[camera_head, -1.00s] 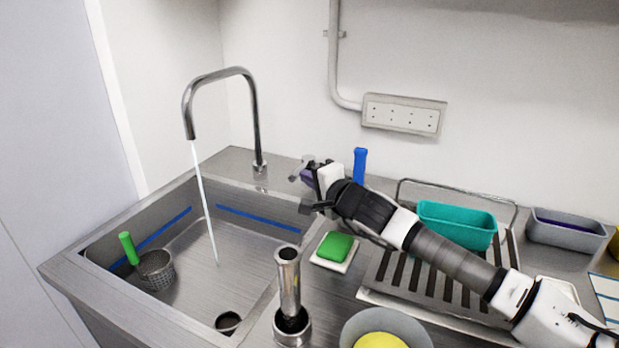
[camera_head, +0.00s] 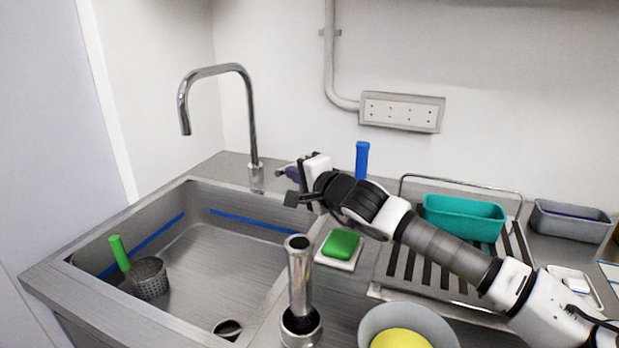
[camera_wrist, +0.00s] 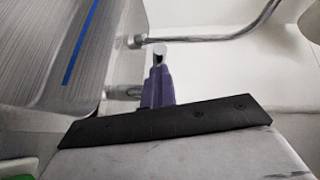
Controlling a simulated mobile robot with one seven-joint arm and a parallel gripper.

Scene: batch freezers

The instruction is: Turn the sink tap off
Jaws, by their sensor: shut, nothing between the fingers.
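The chrome tap (camera_head: 252,110) rises from the back rim of the steel sink (camera_head: 200,255), its neck curving left over the basin. No water stream shows below its spout (camera_head: 185,128). My gripper (camera_head: 286,173) is right of the tap's base, close to the back rim. In the wrist view, its purple fingers (camera_wrist: 158,88) are shut with nothing between them. A small metal end (camera_wrist: 159,50) shows just beyond the fingertips, and the tap's neck (camera_wrist: 215,40) curves off to the right. I cannot tell whether the fingers touch the metal; the tap's handle is not clear in the head view.
A steel cylinder (camera_head: 299,275) stands at the sink's right edge, near a green sponge (camera_head: 341,243). A blue upright object (camera_head: 362,160) stands behind my arm. A drying rack (camera_head: 410,270) with a teal tub (camera_head: 463,217) lies under my arm. A green-handled strainer (camera_head: 148,277) is in the sink.

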